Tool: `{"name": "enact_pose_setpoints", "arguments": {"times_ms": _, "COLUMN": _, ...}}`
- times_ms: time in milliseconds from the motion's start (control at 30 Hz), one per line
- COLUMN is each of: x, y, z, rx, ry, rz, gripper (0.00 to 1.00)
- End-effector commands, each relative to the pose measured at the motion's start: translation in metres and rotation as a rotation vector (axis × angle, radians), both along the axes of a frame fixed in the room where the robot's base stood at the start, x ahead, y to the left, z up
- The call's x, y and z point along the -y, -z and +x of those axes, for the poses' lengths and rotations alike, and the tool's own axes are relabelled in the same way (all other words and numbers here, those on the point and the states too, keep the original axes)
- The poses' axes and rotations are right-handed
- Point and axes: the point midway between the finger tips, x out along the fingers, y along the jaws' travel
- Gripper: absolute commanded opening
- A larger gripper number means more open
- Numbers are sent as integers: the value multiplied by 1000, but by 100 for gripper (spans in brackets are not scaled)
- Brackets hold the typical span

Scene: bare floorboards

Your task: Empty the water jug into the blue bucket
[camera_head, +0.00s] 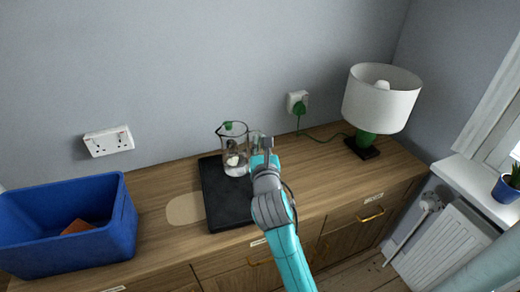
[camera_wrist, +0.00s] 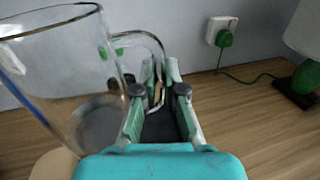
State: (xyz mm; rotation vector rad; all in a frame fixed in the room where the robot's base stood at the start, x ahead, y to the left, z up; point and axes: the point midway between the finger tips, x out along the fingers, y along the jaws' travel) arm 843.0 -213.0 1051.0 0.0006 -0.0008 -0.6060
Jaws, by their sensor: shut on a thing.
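A clear glass water jug (camera_head: 233,150) stands out at the middle of the wooden cabinet top, over the back of a black mat (camera_head: 228,205). It looks upright; I cannot tell whether its base touches the mat. My gripper (camera_head: 262,150) is at the jug's right side. In the wrist view the jug (camera_wrist: 70,75) fills the left, and my gripper (camera_wrist: 158,95) is shut on its glass handle (camera_wrist: 150,42). The water level is hard to make out. A blue open-topped bucket (camera_head: 128,215), box-shaped, sits at the far left with an orange-brown piece inside.
A lamp with white shade (camera_head: 382,95) and green base stands at the right, its cord running to a wall socket (camera_head: 298,101). A pale round patch (camera_head: 186,209) lies between the bucket and mat. A radiator (camera_head: 450,235) and potted plant (camera_head: 508,186) are at the far right.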

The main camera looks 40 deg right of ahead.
Motion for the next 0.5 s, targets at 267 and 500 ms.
{"name": "enact_pose_setpoints", "arguments": {"times_ms": 267, "x": 0, "y": -18, "z": 0, "rx": 4, "ry": 0, "rz": -1, "gripper": 0}}
{"name": "enact_pose_setpoints", "arguments": {"times_ms": 500, "x": 0, "y": -40, "z": 0, "rx": 4, "ry": -1, "rz": -1, "gripper": 0}}
